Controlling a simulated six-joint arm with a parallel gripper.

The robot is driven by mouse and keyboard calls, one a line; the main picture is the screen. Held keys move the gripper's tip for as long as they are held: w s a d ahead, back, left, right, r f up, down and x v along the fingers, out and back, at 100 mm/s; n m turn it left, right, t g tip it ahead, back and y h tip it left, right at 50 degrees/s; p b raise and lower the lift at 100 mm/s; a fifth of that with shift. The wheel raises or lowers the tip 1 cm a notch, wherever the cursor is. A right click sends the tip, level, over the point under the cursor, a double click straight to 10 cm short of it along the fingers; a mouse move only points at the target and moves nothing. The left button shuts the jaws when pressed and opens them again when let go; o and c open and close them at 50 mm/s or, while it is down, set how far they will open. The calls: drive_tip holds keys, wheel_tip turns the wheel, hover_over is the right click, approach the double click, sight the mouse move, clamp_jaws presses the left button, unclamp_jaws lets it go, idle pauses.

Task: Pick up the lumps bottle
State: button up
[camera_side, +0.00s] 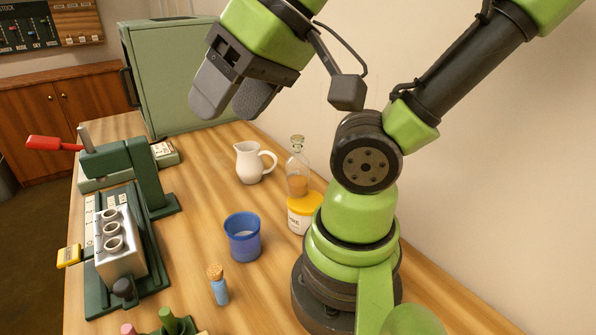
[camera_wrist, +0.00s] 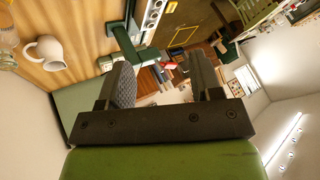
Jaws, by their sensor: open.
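My gripper (camera_side: 224,104) is raised high above the table, tilted, with its two grey fingers apart and nothing between them; the fingers also show in the wrist view (camera_wrist: 160,76). A clear glass bottle (camera_side: 297,165) with a stopper and orange contents stands at the right of the table near the wall, its lower part hidden by a yellow-lidded jar. A small corked bottle (camera_side: 220,290) with blue contents stands upright near the front. Neither shows a readable label, so I cannot tell which is the lumps bottle. My gripper touches neither.
A white jug (camera_side: 252,162), blue cup (camera_side: 243,240) and yellow-lidded jar (camera_side: 303,213) stand around the bottles. A green press (camera_side: 125,165) and a metal block (camera_side: 119,245) with round openings are at left. A green cabinet (camera_side: 175,75) stands behind. The wooden table's middle is mostly clear.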

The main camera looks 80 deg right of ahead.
drive_tip(key=n+g+h, duration=0.2)
drive_tip(key=g, duration=0.5)
hover_over(297, 137)
drive_tip(key=f, duration=0.5)
drive_tip(key=shift+w+a, duration=0.3)
drive_tip(key=shift+w, duration=0.05)
drive_tip(key=shift+s+d+f, duration=0.15)
drive_tip(key=shift+d+f, duration=0.05)
drive_tip(key=shift+f, duration=0.05)
drive_tip(key=f, duration=0.9)
drive_tip(key=shift+s+f, duration=0.25)
drive_tip(key=shift+f, duration=0.1)
drive_tip(key=shift+c, duration=0.4)
clamp_jaws()
